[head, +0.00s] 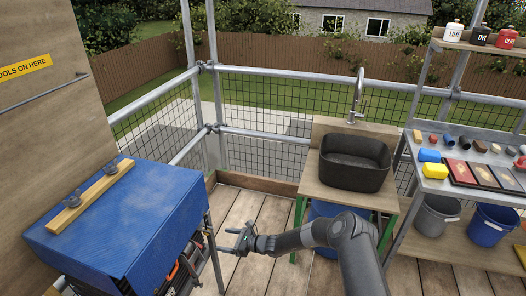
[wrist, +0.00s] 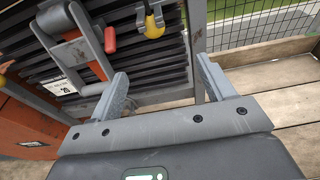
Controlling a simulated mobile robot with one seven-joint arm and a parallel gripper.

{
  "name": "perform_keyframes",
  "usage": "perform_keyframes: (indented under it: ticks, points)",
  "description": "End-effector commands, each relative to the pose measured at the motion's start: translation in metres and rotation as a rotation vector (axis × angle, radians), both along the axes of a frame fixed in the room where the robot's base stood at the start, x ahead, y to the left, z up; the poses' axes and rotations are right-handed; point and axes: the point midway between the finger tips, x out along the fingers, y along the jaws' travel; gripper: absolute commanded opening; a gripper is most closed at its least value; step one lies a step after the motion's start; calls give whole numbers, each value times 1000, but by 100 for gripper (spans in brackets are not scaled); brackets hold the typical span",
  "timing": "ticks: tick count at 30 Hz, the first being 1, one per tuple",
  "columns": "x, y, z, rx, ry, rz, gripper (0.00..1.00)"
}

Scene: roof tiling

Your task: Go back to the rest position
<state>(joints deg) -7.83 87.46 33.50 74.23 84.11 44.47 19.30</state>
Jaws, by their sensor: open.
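My gripper (head: 234,241) is open in the head view, low in the middle of the picture, just right of the blue-covered stand (head: 150,215). Its fingers point left toward the stand's open side. In the wrist view my gripper (wrist: 165,88) has its two fingers spread wide with nothing between them. Beyond the fingers are dark slats and hand tools with red and yellow handles, hung in the stand's side.
A wooden bar (head: 92,197) with two dark fittings lies on the blue cover. A black basin (head: 355,165) with a tap stands right of centre. A shelf (head: 470,185) with small coloured pieces and buckets is at right. Railing (head: 265,132) closes the back. Plank floor is clear between.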

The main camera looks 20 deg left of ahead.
Motion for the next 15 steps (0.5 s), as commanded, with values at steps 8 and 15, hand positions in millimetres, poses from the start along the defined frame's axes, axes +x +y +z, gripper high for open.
perform_keyframes:
  ticks: [8, 15]
  points:
    - [4, -8, 40, -29, -108, 72, 75]
    - [5, -37, 119, -115, -341, 229, 75]
